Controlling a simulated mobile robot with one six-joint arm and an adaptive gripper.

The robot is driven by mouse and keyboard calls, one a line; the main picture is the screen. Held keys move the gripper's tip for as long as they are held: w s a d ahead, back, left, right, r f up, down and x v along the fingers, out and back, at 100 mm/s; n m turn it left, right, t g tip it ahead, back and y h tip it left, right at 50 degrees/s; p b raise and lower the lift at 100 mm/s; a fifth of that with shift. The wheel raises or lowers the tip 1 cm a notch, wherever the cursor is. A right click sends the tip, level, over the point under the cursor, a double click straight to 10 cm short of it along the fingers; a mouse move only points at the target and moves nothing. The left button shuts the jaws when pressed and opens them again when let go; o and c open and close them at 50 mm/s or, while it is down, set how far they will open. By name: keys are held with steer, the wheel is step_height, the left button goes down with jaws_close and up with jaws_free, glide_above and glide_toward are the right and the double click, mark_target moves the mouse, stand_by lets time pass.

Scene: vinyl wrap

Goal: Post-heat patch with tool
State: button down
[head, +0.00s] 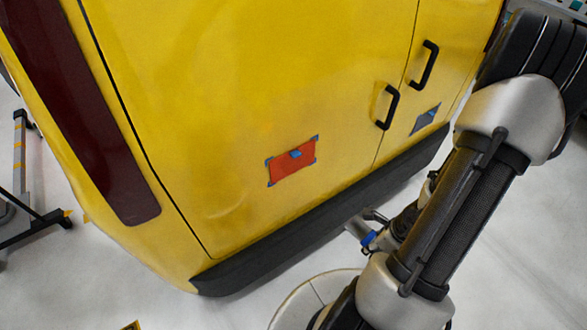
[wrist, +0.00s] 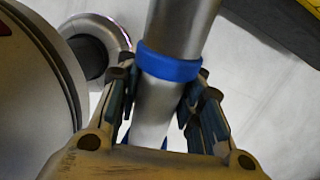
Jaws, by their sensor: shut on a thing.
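A red patch (head: 292,163) with blue pieces at its corners and near its top edge sits low on the yellow vehicle panel (head: 250,70). A smaller grey-blue patch (head: 425,119) is farther right, below a black handle. My gripper (wrist: 166,95) is shut on a silver tubular tool (wrist: 180,28), its fingers on either side of the tube near a blue band (wrist: 168,66). In the head view the tool's silver end (head: 357,230) shows below and right of the red patch, apart from the panel. My arm hides most of the gripper there.
A dark bumper (head: 310,228) runs along the vehicle's lower edge, between the red patch and the tool in the picture. Two black handles (head: 387,107) stick out at the right. A grey wheeled stand (head: 22,165) is at far left. Pale floor (head: 120,285) is open in front.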

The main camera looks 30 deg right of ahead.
steer(key=s, duration=0.4)
steer(key=s+p, duration=0.1)
steer(key=s, duration=0.3)
steer(key=s+p, duration=0.1)
steer(key=s, duration=0.3)
steer(key=shift+d, duration=0.4)
